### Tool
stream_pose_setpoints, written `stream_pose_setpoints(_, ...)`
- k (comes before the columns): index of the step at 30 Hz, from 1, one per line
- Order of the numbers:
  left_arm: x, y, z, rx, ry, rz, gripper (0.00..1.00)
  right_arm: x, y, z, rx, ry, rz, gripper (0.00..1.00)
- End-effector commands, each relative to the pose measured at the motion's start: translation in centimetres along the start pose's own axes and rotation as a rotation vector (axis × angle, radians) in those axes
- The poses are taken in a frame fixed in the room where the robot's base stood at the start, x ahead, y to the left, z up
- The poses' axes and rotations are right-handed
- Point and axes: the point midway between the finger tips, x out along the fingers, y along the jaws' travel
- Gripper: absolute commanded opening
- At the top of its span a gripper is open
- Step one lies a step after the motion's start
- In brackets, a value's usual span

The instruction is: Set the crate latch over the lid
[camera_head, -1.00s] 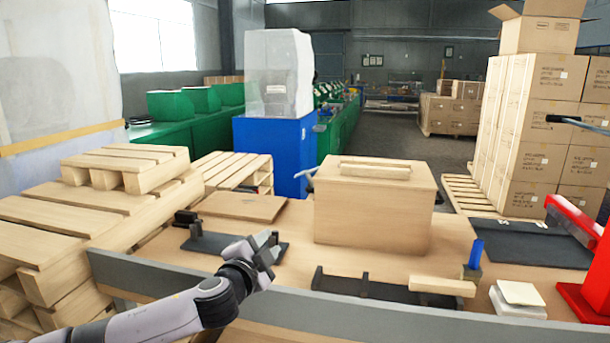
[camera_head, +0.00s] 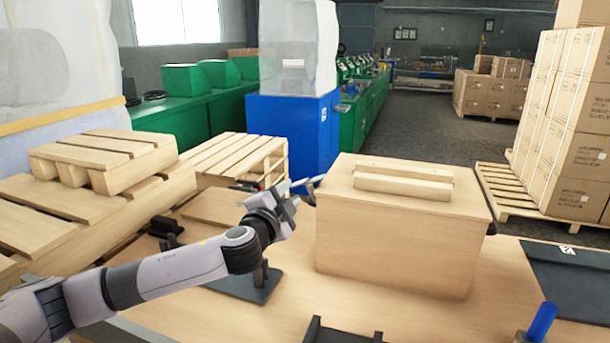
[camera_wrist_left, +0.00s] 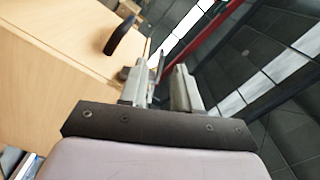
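The wooden crate (camera_head: 393,240) stands closed on the workbench, its lid (camera_head: 470,203) on top with a wooden bar (camera_head: 403,185) across it. My left gripper (camera_head: 298,187) is at the crate's upper left edge. In the left wrist view, its two fingers are apart (camera_wrist_left: 162,80), with a thin dark piece between or just beyond them; contact is unclear. A black curved part (camera_wrist_left: 120,35), perhaps the latch or a handle, sticks out from the crate's side near the left finger. A dark part (camera_head: 491,229) shows on the crate's right side. My right gripper is out of view.
A dark fixture (camera_head: 245,287) lies left of the crate, a dark holder (camera_head: 340,333) in front. A blue-handled tool (camera_head: 541,322) and a dark mat (camera_head: 570,275) are at right. Pallets (camera_head: 80,205) stand at left.

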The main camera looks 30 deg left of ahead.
Motion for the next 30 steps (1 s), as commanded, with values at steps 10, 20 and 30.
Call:
stream_pose_setpoints(10, 2.9, -0.2, -0.1, -0.001, 0.0, -0.003, 0.32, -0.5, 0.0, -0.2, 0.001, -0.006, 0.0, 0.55)
stream_pose_setpoints(20, 6.3, -0.1, -0.1, -0.002, 0.0, -0.002, 0.32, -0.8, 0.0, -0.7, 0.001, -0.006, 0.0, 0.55)
stream_pose_setpoints(30, 7.1, 0.0, 0.0, 0.001, 0.0, -0.001, 0.32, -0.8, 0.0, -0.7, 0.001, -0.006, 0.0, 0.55)
